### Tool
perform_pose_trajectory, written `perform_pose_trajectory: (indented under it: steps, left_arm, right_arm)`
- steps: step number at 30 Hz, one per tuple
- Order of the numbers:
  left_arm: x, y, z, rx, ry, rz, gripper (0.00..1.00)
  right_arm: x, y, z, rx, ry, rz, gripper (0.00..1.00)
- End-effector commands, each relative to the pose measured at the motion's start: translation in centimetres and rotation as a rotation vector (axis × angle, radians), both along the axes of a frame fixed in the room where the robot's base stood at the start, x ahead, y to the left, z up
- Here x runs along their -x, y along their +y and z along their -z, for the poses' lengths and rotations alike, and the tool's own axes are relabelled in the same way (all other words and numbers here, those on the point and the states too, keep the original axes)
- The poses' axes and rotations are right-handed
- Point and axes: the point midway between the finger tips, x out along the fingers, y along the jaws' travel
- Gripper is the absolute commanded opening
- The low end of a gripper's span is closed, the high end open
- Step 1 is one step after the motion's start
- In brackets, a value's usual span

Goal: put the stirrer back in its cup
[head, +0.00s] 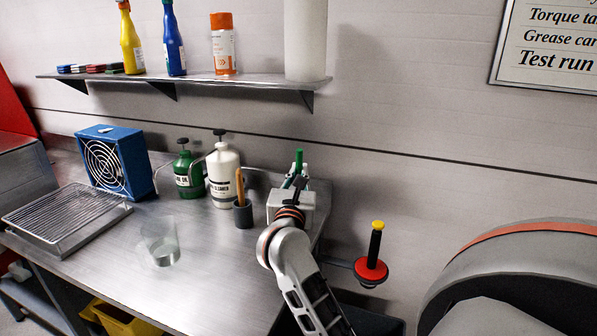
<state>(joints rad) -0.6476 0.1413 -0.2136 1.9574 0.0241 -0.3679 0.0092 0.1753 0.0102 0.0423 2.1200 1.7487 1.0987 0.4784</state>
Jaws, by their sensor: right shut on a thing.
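A wooden stick that looks like the stirrer (240,186) stands in a small dark cup (242,215) on the steel bench, tilted slightly. Its lower end is hidden inside the cup. My right gripper (295,183) is to the right of the cup, apart from it, at the bench's right end. It is shut, and a narrow upright green thing (298,162) shows just above its dark fingers and seems to be in them. The wrist hides most of the contact. My left gripper is out of view.
A white pump bottle (222,178) and a green pump bottle (187,176) stand left of the cup. A clear beaker (161,243) is nearer the front. A grey box (307,203) is behind my wrist. A wire rack (66,213) and blue fan (116,160) are left. The front middle is clear.

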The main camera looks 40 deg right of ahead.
Motion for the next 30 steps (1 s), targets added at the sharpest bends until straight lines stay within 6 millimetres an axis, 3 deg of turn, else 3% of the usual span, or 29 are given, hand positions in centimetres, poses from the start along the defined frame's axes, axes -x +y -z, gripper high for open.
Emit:
perform_pose_trajectory:
  steps: [10, 26, 29, 30]
  left_arm:
    - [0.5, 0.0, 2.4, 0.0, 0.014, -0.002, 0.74]
    - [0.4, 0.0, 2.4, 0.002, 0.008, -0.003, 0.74]
    - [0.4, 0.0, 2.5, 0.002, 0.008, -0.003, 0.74]
    - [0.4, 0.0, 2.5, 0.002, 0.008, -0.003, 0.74]
  right_arm:
    - [0.0, 0.0, 2.5, 0.001, 0.001, 0.0, 0.0]
    - [0.0, 0.0, 3.1, 0.001, 0.0, 0.0, 0.0]
    - [0.0, 0.0, 3.1, 0.001, 0.0, 0.0, 0.27]
    - [0.0, 0.0, 3.1, 0.001, 0.0, 0.0, 0.28]
